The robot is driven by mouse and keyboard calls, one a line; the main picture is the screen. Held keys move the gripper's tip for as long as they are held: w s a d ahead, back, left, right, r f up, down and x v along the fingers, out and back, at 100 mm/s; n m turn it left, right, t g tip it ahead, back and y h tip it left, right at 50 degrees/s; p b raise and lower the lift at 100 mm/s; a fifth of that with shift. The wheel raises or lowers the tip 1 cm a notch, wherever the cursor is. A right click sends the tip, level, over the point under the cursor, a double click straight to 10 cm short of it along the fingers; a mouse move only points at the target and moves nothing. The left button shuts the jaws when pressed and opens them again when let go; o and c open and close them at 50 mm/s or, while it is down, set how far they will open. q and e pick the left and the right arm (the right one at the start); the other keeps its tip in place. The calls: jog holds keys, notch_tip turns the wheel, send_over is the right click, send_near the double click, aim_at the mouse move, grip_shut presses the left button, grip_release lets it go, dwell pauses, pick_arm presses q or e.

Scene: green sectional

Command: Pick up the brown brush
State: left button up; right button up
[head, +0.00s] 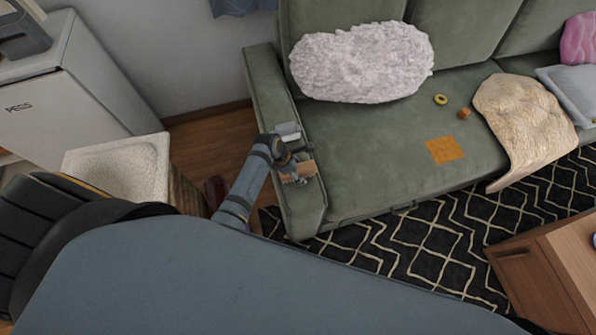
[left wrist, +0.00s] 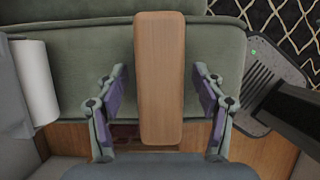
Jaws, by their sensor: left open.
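The brown brush (head: 303,168) lies on the green sofa's left armrest (head: 301,208). In the left wrist view the brush (left wrist: 159,45) shows as a long, smooth wooden back, running up and down the middle of the picture. My left gripper (head: 293,172) is at the armrest, over the brush. In the left wrist view my left gripper (left wrist: 160,82) is open, with one finger on each side of the brush and a visible gap on both sides. The brush's underside is hidden. My right gripper is not in view.
A white roll (left wrist: 36,82) lies close to the left of the brush in the wrist view. The sofa seat (head: 365,140) holds a fluffy cushion (head: 362,62), an orange cloth (head: 444,149) and a beige throw (head: 522,120). A wooden table (head: 540,275) stands at the lower right.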

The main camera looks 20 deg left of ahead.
pick_arm(q)
jog(key=c, duration=1.3)
jog(key=shift+r, duration=0.1)
